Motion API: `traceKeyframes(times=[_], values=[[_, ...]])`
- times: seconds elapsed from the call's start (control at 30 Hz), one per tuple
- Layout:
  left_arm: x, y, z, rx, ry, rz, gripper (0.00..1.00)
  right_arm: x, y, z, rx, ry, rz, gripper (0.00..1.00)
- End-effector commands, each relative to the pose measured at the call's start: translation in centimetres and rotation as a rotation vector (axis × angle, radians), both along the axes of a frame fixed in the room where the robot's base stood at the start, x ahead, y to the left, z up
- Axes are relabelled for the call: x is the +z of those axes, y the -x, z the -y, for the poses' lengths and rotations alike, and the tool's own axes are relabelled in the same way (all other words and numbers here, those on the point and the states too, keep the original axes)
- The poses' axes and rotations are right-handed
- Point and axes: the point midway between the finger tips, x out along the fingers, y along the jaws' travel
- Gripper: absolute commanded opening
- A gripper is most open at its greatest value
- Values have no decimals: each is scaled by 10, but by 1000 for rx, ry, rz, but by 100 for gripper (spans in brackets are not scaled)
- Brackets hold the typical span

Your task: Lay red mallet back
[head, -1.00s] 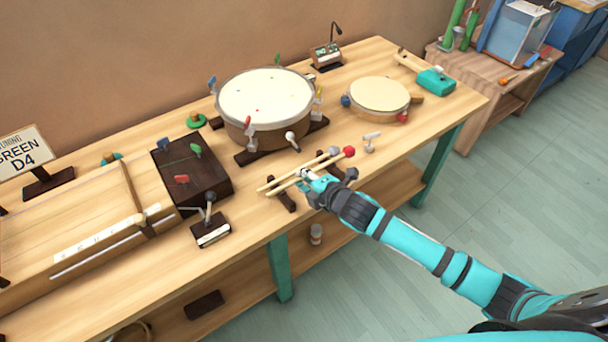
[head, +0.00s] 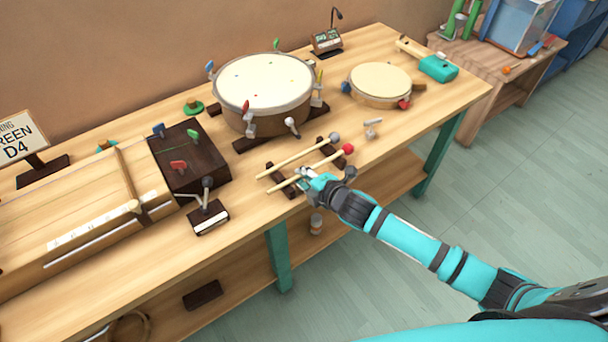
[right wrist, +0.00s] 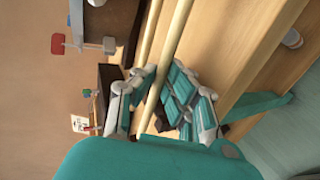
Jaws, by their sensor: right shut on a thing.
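The red mallet (head: 325,160) has a pale wooden stick and a round red head at its right end. My right gripper (head: 304,178) is shut on its stick, left of the middle. In the right wrist view the stick (right wrist: 175,40) passes between the two fingers (right wrist: 160,90). The mallet lies across or just above two dark rests (head: 287,191); I cannot tell whether it touches them. A grey-headed mallet (head: 295,159) lies beside it, roughly parallel, on the drum side, apart from it. My left gripper is not in view.
A large drum (head: 265,84) on a dark base stands behind the mallets, a small drum (head: 380,82) to the right. A small grey-white piece (head: 372,129) lies near the red head. A dark wooden box (head: 190,160) and a small stand (head: 208,218) are at left.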

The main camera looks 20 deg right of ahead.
Motion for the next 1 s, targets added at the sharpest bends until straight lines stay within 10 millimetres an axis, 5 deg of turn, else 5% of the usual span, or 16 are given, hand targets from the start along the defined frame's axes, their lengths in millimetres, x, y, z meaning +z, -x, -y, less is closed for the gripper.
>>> traceKeyframes(times=[0.43, 0.5, 0.67, 1.0], values=[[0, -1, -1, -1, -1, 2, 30, -4, 0, 0, 0, 1, 0, 0], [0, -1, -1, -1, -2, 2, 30, -4, 0, 0, 0, 1, 0, 15], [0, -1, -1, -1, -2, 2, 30, -4, 0, 0, 0, 0, 0, 35], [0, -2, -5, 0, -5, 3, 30, -3, 5, 2, 0, 1, -1, 35]])
